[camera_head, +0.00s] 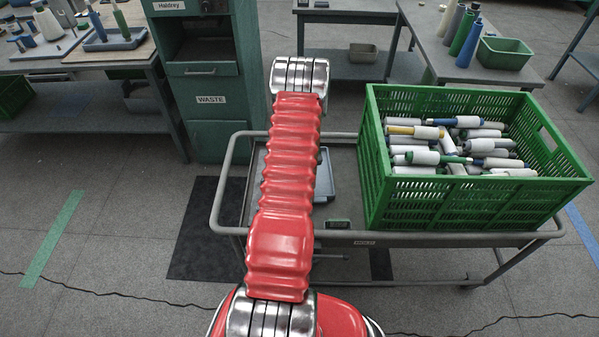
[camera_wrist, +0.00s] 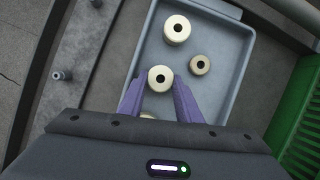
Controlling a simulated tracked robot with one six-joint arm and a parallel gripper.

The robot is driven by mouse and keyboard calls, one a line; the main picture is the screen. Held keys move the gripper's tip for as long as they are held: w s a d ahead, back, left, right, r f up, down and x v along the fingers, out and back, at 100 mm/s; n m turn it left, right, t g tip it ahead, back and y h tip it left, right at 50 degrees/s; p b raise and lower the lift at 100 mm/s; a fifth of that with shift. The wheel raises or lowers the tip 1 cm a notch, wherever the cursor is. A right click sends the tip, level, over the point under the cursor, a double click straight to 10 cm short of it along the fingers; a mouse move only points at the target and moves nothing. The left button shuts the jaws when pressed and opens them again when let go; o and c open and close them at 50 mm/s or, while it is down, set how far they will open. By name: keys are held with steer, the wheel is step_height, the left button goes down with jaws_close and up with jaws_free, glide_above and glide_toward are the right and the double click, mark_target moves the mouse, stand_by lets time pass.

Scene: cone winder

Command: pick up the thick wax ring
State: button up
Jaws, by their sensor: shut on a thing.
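My gripper (camera_wrist: 159,82), with two purple fingers, is shut on a cream wax ring (camera_wrist: 160,69) in the wrist view. One finger is on each side of the ring, and its dark hole faces the camera. I cannot tell whether it is clear of the tray floor. A second cream ring (camera_wrist: 177,38), with a tall side wall showing, stands beyond it. A smaller tan ring (camera_wrist: 193,67) lies to the right. Part of another ring (camera_wrist: 147,115) shows below, mostly hidden by my gripper. In the head view my arm hides the gripper and the rings.
The rings are in a shallow grey-blue tray (camera_wrist: 232,65), which also shows on the cart (camera_head: 345,238) in the head view (camera_head: 325,183). A green crate (camera_head: 455,205) full of bobbins stands to the right. A green cabinet labelled WASTE (camera_head: 211,125) is behind.

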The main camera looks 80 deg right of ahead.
steer(key=shift+r, duration=0.1)
step_height(320, 180, up, 10)
stand_by(0.9)
stand_by(0.9)
